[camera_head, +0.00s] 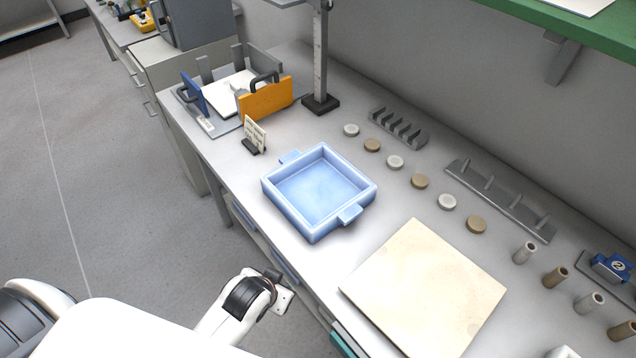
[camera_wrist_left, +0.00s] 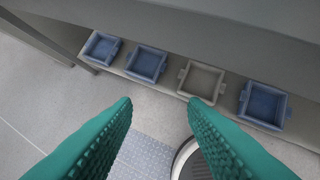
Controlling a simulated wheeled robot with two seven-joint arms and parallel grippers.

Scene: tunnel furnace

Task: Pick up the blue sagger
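A light blue square sagger (camera_head: 285,214) with a tab handle on each of two opposite sides stands upright on the bench and looks empty. In the left wrist view, more saggers sit on a lower ledge: a dark blue one at the left (camera_wrist_left: 102,48), another blue one (camera_wrist_left: 146,63), a grey one (camera_wrist_left: 203,80) and a blue one at the right (camera_wrist_left: 262,105). My left gripper (camera_wrist_left: 160,101) has its two teal fingers wide apart with nothing between them. It is apart from the ledge saggers. My right gripper is out of view.
A beige square board (camera_head: 425,290) lies right of the bench sagger. Small discs (camera_head: 420,181), slotted racks (camera_head: 500,198) and small cylinders (camera_head: 555,277) line the back. A stand (camera_head: 320,100) and a tray with an orange panel (camera_head: 266,100) stand behind. Floor at left is clear.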

